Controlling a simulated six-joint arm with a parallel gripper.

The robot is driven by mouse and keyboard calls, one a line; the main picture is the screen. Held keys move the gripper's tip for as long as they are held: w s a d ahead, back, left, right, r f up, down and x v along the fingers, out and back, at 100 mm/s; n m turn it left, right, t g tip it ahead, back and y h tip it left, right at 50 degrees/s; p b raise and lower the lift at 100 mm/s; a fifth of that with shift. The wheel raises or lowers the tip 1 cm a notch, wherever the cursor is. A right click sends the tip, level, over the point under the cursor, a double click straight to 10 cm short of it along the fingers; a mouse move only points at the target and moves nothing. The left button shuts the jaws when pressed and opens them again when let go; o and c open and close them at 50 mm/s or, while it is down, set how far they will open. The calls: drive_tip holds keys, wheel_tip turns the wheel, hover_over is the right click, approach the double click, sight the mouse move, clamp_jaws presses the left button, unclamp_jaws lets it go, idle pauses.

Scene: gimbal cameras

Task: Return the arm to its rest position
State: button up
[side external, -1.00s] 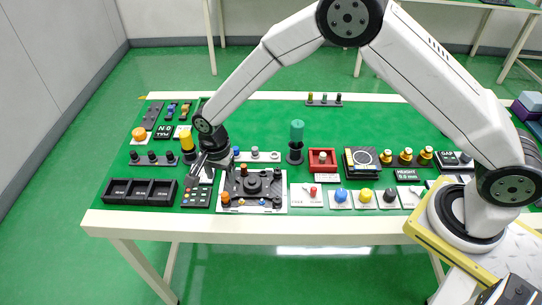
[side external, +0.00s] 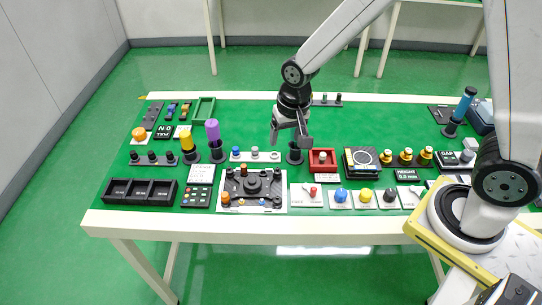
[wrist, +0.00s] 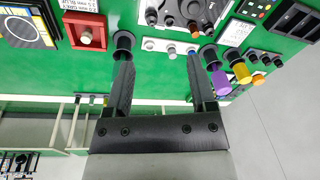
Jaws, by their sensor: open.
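My gripper (side external: 289,136) hangs above the middle of the green table (side external: 240,112), fingers pointing down, in the side external view. Its jaws are apart and nothing shows between them. A black holder (side external: 294,156) stands just below the fingers; no cylinder can be made out in it. In the wrist view my gripper (wrist: 160,58) shows both fingers spread. The black holder (wrist: 122,42) is near the left fingertip, and a row of small knobs lies beyond the gap. My upper arm reaches up out of the picture on the right.
A purple cylinder (side external: 212,131) stands upright in a holder left of the gripper, with a yellow one (side external: 186,141) beside it. A red box (side external: 322,161) is just right. Open green surface lies behind the gripper.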

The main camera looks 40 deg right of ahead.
drive_tip(key=s+d+r+n+t, duration=0.1)
drive_tip(key=s+d+n, duration=0.3)
drive_tip(key=s, duration=0.6)
drive_tip(key=shift+s+d+r+n, duration=0.15)
drive_tip(key=shift+d+r+n, duration=0.4)
drive_tip(key=shift+d, duration=0.55)
drive_tip(key=shift+r, duration=0.1)
drive_tip(key=shift+w+a, duration=0.1)
drive_tip(key=shift+w, duration=0.15)
clamp_jaws()
drive_tip(key=w+a+f+n+g, duration=0.1)
drive_tip(key=w+a+f, duration=0.3)
drive_tip(key=w+a, duration=0.5)
drive_tip(key=w+a+f+n+g, duration=0.1)
drive_tip(key=w+a+f, duration=0.4)
drive_tip(key=w+a, duration=0.4)
drive_tip(key=shift+w+a+f+n+g, duration=0.2)
drive_tip(key=shift+a+n+g, duration=0.15)
drive_tip(key=shift+a, duration=0.45)
